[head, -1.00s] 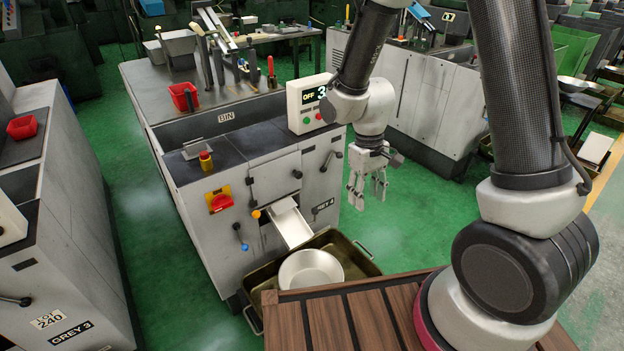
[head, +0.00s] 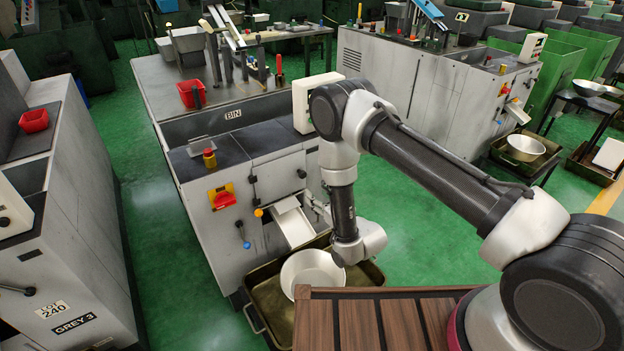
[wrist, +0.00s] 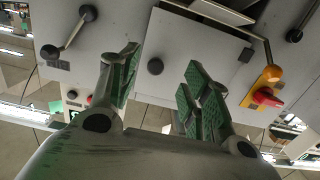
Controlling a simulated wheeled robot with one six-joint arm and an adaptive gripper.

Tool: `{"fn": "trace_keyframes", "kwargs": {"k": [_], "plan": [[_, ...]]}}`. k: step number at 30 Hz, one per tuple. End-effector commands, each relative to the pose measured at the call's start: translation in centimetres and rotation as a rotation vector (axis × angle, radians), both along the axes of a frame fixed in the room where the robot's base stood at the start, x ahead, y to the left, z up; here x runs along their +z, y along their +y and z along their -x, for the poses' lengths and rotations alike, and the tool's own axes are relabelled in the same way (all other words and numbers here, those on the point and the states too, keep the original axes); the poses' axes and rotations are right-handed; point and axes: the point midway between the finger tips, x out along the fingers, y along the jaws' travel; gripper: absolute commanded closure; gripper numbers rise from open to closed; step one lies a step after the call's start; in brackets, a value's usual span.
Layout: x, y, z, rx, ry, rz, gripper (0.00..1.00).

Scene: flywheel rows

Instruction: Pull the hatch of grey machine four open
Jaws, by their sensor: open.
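Grey machine four (head: 222,258) stands ahead with its front towards me. Its hatch (head: 277,180) is a flat grey panel that looks closed, with a round black knob (head: 301,173) near its right edge. In the wrist view the hatch (wrist: 205,62) fills the middle and its knob (wrist: 155,67) shows between my fingers, with the picture turned over. My gripper (wrist: 163,60) is open and empty, its two fingers apart on either side of the knob. How far they are from the panel is hard to tell. In the head view my wrist mostly hides the gripper.
A chute (head: 294,227) comes out below the hatch, over a metal bowl (head: 311,271) in a brass-coloured tray (head: 262,306). A red switch (head: 224,199), an orange knob (head: 258,212) and a blue-tipped lever (head: 242,236) sit left of the hatch. Grey 3 (head: 75,230) stands at left.

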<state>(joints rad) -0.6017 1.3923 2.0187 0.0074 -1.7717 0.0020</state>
Motion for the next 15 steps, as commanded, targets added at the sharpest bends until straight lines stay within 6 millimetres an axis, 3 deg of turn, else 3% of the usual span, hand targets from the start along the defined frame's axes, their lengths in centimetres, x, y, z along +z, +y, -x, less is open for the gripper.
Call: {"fn": "trace_keyframes", "kwargs": {"k": [4,15], "plan": [[1.7,0.3,-0.4,0.000,-0.059,-0.040,0.52],[1.7,3.4,-5.2,0.000,-0.059,-0.040,0.52]]}}
